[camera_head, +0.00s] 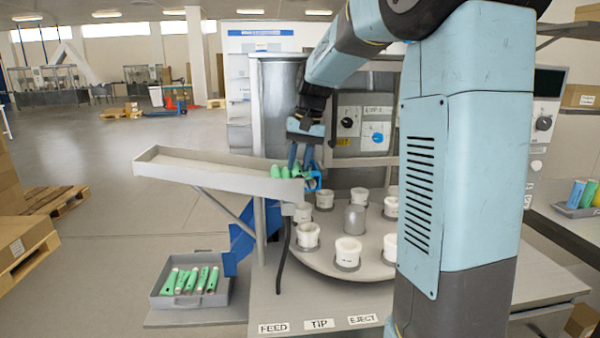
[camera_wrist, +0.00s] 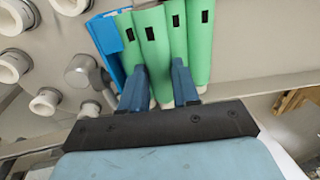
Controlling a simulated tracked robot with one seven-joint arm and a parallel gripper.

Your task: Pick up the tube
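Several green tubes lie side by side at the lower right end of the grey sloped chute (camera_head: 215,172). One green tube (camera_wrist: 153,40) is in the middle of the wrist view, with other green tubes close on both sides. My gripper (camera_head: 300,165) is over the chute's end, pointing down at the tubes (camera_head: 279,172). In the wrist view my two blue fingers (camera_wrist: 158,78) stand apart, with the lower end of the middle tube between them. Whether they touch it is unclear. The fingertips are partly hidden among the tubes.
A blue bracket (camera_head: 314,180) is at the chute's end. A round table (camera_head: 322,258) with several white cups is just below and right. A grey tray (camera_head: 180,301) with several green tubes sits lower left. A machine cabinet (camera_head: 282,110) stands behind.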

